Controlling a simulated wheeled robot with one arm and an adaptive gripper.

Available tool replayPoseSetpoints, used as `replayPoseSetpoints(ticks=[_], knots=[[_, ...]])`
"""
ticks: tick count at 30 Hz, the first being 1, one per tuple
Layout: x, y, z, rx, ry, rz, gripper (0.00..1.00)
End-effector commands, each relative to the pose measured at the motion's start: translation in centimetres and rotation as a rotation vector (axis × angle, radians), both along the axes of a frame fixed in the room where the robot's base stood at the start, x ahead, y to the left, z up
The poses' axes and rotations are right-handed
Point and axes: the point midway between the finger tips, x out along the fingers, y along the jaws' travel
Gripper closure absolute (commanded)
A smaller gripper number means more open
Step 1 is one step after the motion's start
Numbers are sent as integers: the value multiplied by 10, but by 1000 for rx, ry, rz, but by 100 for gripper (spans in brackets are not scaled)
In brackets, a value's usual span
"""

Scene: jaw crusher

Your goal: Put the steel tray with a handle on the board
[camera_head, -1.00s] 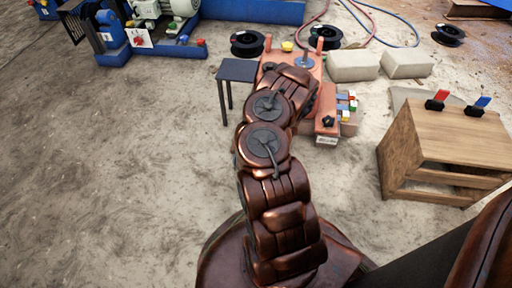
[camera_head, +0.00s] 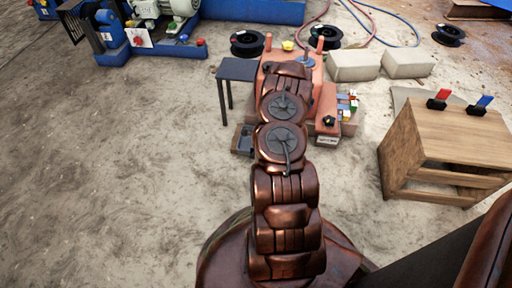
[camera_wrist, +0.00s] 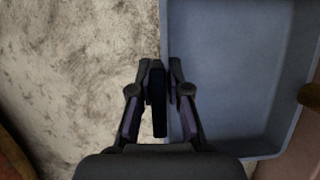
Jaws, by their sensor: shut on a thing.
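The steel tray (camera_wrist: 235,70) is blue-grey and shallow, and fills much of the wrist view's right side. A dark upright bar (camera_wrist: 159,105), which looks like its handle, stands at the tray's left edge. My gripper (camera_wrist: 160,85) is shut on this bar. In the head view, part of a grey tray (camera_head: 243,140) shows left of my arm; the arm hides the rest and the gripper. A flat grey board (camera_head: 401,97) lies on the ground behind the wooden crate, partly hidden; I cannot tell if it is the task's board.
A dark square-topped stand (camera_head: 238,70) is left of an orange machine (camera_head: 323,103) with coloured blocks. The wooden crate (camera_head: 455,135) stands at right with red and blue clips. Two pale blocks (camera_head: 352,66) lie behind.

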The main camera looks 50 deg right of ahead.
Motion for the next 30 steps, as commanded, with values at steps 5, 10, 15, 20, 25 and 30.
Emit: replayPoseSetpoints(ticks=[5, 10, 15, 20, 25, 30], knots=[[4, -5, 0, -2, -1, 1, 100], [13, -19, -1, -4, -4, 2, 100], [23, -33, 0, -2, -3, 1, 100], [24, -33, -6, -1, -2, 1, 100], [24, -33, -5, 0, -1, 0, 100], [24, -33, -5, -1, -2, 1, 100]])
